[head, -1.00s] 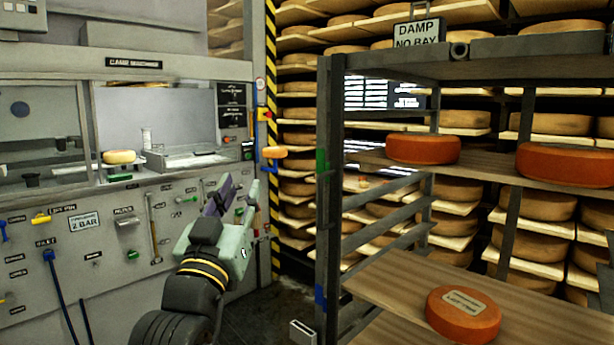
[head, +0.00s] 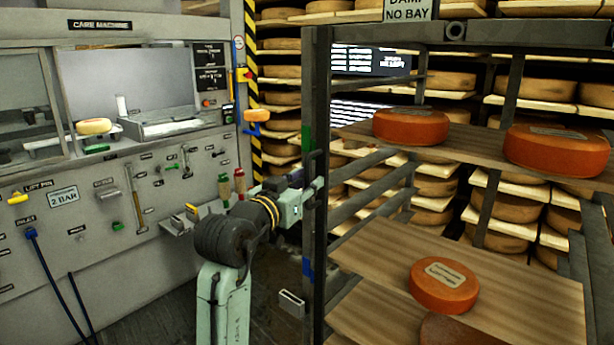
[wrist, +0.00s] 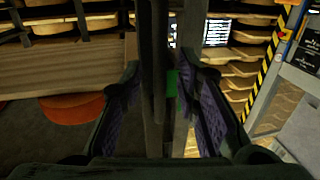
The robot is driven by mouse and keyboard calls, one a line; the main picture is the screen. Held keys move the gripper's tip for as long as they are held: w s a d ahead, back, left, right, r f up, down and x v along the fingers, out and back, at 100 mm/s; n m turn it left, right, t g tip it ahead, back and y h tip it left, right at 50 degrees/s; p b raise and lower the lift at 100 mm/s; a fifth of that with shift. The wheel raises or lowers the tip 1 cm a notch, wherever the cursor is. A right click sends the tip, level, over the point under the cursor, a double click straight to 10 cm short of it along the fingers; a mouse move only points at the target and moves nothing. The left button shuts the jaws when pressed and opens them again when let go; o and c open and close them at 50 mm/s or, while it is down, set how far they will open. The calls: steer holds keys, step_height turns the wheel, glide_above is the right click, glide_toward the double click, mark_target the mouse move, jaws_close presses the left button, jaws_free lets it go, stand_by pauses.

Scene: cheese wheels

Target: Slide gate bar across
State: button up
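The dark metal rack (head: 314,120) stands right of centre, with several grey bars (head: 370,205) crossing its side. I cannot tell which of them is the gate bar. A green tab (head: 306,138) and a blue tab (head: 307,266) are on its front left post. My gripper (head: 316,187) is at that post, between the two tabs. In the wrist view my gripper (wrist: 165,110) is open, its purple-padded fingers apart on either side of dark upright bars (wrist: 155,70) and the green tab (wrist: 172,82). Whether the fingers touch anything is unclear.
Orange cheese wheels lie on the rack's shelves, one on the lower board (head: 445,283). A metal bracket end (head: 291,301) sticks out at the rack's lower left. The care machine (head: 60,210) fills the left side. Some dark floor (head: 165,310) is bare between them.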

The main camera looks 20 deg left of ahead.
steer(key=shift+w+d, duration=0.1)
steer(key=shift+w, duration=0.35)
steer(key=shift+c, duration=0.3)
jaws_close()
stand_by(0.4)
